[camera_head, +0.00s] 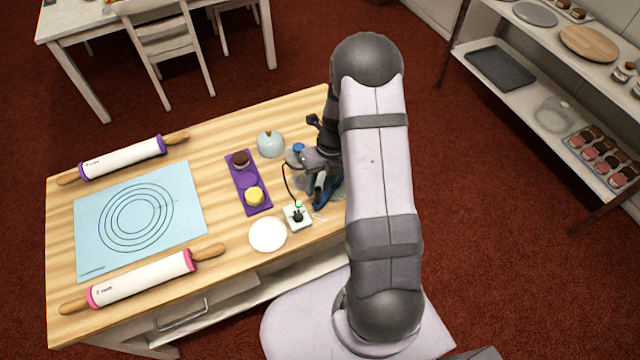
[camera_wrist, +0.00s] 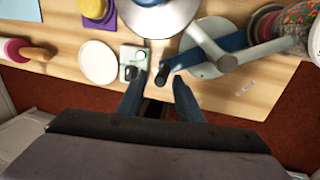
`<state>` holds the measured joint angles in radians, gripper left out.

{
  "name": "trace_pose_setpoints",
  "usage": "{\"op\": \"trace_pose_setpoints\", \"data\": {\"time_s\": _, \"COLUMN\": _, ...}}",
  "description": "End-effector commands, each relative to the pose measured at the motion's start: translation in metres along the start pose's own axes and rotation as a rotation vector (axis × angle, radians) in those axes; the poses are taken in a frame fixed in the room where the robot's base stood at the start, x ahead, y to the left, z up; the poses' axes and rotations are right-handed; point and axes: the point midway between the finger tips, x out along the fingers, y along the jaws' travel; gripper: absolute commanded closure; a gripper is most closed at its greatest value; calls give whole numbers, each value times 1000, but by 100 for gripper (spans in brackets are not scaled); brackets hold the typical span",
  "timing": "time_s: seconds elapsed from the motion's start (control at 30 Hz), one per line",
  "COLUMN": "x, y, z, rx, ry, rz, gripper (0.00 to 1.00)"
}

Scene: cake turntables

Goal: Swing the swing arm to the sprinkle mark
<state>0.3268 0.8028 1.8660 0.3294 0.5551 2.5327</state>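In the wrist view a blue swing arm (camera_wrist: 232,42) runs over a grey round plate (camera_wrist: 205,66) and ends in a dark knob (camera_wrist: 162,76). A grey bar (camera_wrist: 208,42) stands out over it. My gripper (camera_wrist: 160,82) is open, its blue fingers on either side of the knob's end; I cannot tell whether they touch it. In the head view my gripper (camera_head: 325,188) is low over the table's right end, and my arm hides most of the swing arm. A small pale label (camera_wrist: 245,88) lies right of the plate; I cannot read it as the sprinkle mark.
A white control box (camera_wrist: 133,62) with a green light stands just left of my fingers, beside a white disc (camera_wrist: 99,62). A silver bowl-like piece (camera_wrist: 158,18) and a sprinkle jar (camera_wrist: 292,28) are close by. A purple tray (camera_head: 235,181) holds small cakes.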

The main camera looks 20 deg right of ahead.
Motion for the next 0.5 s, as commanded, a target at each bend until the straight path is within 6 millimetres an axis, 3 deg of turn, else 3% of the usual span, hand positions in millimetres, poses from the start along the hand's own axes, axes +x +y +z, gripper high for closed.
{"op": "trace_pose_setpoints", "data": {"time_s": 0.27, "x": -2, "y": 0, "z": 0, "rx": 0, "ry": 0, "rz": -1, "gripper": 67}}
{"op": "trace_pose_setpoints", "data": {"time_s": 0.5, "x": -19, "y": 3, "z": 0, "rx": 0, "ry": 0, "rz": -1, "gripper": 67}}
